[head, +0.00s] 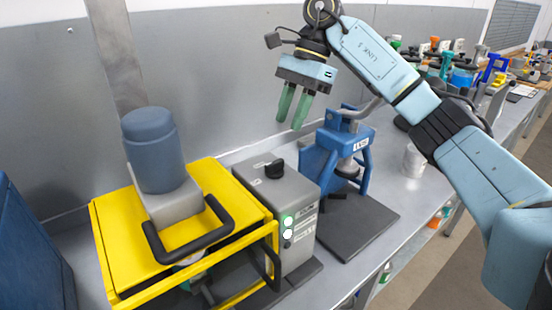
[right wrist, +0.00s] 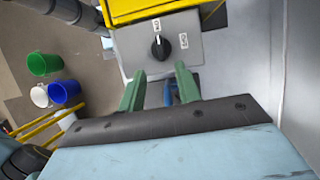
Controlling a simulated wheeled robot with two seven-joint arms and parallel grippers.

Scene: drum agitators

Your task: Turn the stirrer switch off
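The stirrer switch is a black rotary knob (head: 274,168) on top of a grey control box (head: 280,205). In the right wrist view the knob (right wrist: 160,47) has a white mark that points toward the ON label (right wrist: 156,25); the OFF label (right wrist: 183,41) is to its right. My right gripper (head: 289,122) hangs above and slightly right of the knob in the head view, fingers down. Its green fingers (right wrist: 160,82) are apart with nothing between them, and do not touch the knob. My left gripper is out of view.
A yellow frame (head: 110,245) with a blue-topped motor (head: 153,150) stands left of the box. A blue stand (head: 340,150) on a dark base stands to the right. The wall is close behind. Buckets (right wrist: 64,92) stand on the floor.

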